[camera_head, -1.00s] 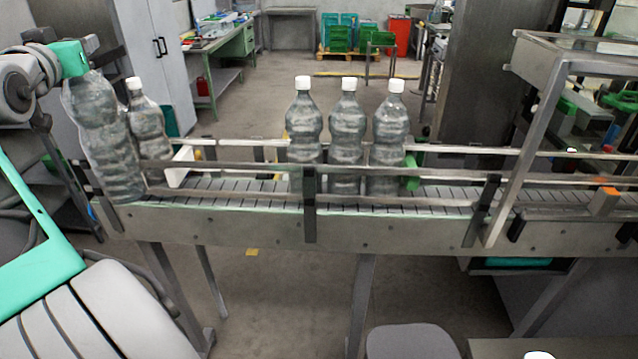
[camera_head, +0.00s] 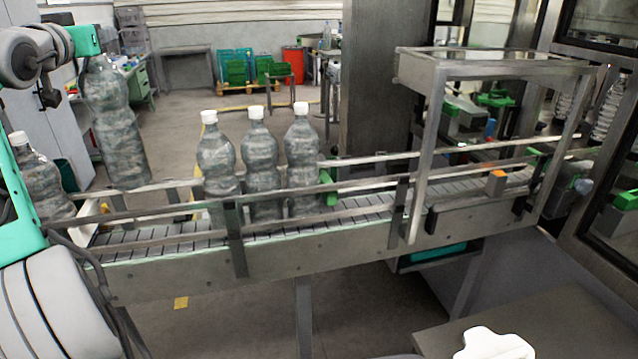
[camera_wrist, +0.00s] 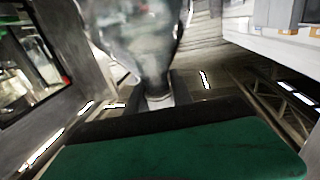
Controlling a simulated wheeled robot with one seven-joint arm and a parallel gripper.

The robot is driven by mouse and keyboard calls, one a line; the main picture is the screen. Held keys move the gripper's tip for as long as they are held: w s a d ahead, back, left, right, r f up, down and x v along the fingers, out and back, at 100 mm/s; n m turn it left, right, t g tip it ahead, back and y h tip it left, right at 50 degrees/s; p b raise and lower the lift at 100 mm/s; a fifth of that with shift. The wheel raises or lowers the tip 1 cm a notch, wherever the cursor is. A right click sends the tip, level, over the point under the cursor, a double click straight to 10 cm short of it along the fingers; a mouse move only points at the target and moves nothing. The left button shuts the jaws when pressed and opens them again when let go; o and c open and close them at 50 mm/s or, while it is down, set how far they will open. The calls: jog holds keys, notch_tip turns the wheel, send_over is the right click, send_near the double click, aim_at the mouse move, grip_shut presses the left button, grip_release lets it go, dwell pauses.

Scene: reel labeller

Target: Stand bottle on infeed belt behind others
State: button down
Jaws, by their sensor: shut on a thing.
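My gripper (camera_head: 86,42) is shut on a clear bottle (camera_head: 117,135) by its top, and the fingers hide its cap. The bottle hangs nearly upright by the left part of the infeed belt (camera_head: 150,238), its base at about the height of the rails; I cannot tell its exact gap to the belt. In the wrist view the bottle (camera_wrist: 140,35) narrows to its neck at the dark finger pads. Three white-capped bottles (camera_head: 258,165) stand in a row on the belt, right of the held one. Another white-capped bottle (camera_head: 42,180) is at the far left, partly hidden by my arm.
Guide rails (camera_head: 280,192) run along the belt. A metal frame (camera_head: 430,130) stands over its right part. A green part (camera_head: 327,187) sits beside the rightmost bottle of the row. A stretch of belt left of the row is clear.

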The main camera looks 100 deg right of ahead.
aim_at(131, 117)
jog(key=shift+s+d+r+m+g, duration=0.15)
jog(key=shift+s+d+r, duration=0.1)
jog(key=shift+s, duration=0.25)
jog(key=shift+s+d+r+m+g, duration=0.15)
jog(key=shift+s+d+r, duration=0.1)
jog(key=shift+s, duration=0.2)
notch_tip(131, 117, down, 18)
jog(key=shift+r, duration=0.1)
jog(key=shift+f, duration=0.25)
jog(key=c, duration=1.1)
grip_release()
jog(key=shift+f, duration=0.25)
